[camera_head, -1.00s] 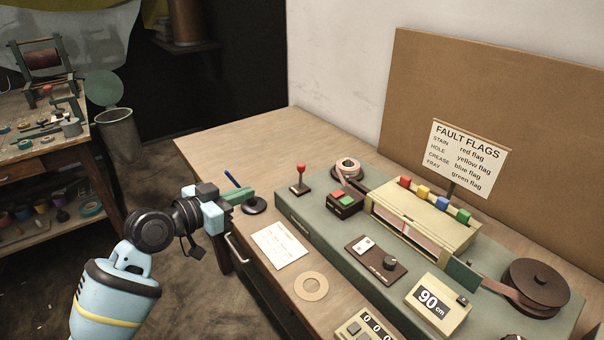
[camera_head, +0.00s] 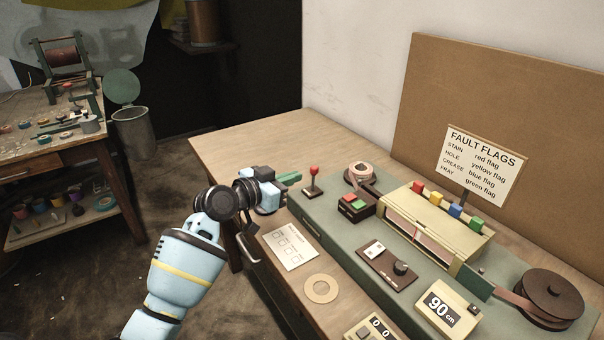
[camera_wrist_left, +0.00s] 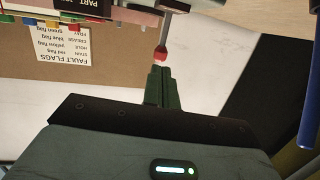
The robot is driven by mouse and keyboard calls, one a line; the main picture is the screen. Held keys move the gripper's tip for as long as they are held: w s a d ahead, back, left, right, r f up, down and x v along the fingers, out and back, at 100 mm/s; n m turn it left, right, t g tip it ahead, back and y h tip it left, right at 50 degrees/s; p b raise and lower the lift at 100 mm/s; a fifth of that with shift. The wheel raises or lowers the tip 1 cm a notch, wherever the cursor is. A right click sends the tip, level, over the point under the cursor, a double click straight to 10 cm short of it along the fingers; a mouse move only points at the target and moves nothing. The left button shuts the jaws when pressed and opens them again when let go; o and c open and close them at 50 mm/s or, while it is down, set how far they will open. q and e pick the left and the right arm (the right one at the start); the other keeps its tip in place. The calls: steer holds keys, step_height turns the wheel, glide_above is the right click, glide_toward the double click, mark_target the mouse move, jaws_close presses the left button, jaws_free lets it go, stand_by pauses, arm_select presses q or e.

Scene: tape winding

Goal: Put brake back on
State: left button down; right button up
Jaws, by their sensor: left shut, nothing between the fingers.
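The brake seems to be the small lever with a red knob (camera_head: 314,170) on a dark base, at the left end of the green machine bed (camera_head: 337,237). Its stem stands close to upright. My left gripper (camera_head: 294,178), with green fingers, is just left of the lever in the head view. In the left wrist view, which is upside down, the closed fingers (camera_wrist_left: 161,72) point at the red knob (camera_wrist_left: 161,54), with almost no gap visible. I cannot tell whether they touch. The gripper holds nothing. My right gripper is not in view.
Right of the lever are a box with red and green buttons (camera_head: 356,203) and a tape roll (camera_head: 358,173). A cream housing with coloured flags (camera_head: 433,225) stands farther right. The table's back left is clear.

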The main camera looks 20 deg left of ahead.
mark_target(315, 168)
arm_select(q)
steer(key=shift+x, duration=1.95)
steer(key=r+p, duration=0.1)
steer(key=w+r+g+y+p, duration=0.1)
steer(key=p, duration=0.1)
steer(key=shift+w+d+g, duration=0.1)
steer(key=shift+d+g, duration=0.2)
steer(key=shift+d, duration=0.1)
steer(key=shift+w+d+f+g+p, duration=0.2)
steer(key=shift+g+p, duration=0.1)
steer(key=shift+p, duration=0.15)
steer(key=shift+w+d+f+y, duration=0.1)
steer(key=shift+w+f+y, duration=0.1)
steer(key=shift+y, duration=0.1)
steer(key=shift+w+d+f, duration=0.1)
steer(key=shift+f, duration=0.2)
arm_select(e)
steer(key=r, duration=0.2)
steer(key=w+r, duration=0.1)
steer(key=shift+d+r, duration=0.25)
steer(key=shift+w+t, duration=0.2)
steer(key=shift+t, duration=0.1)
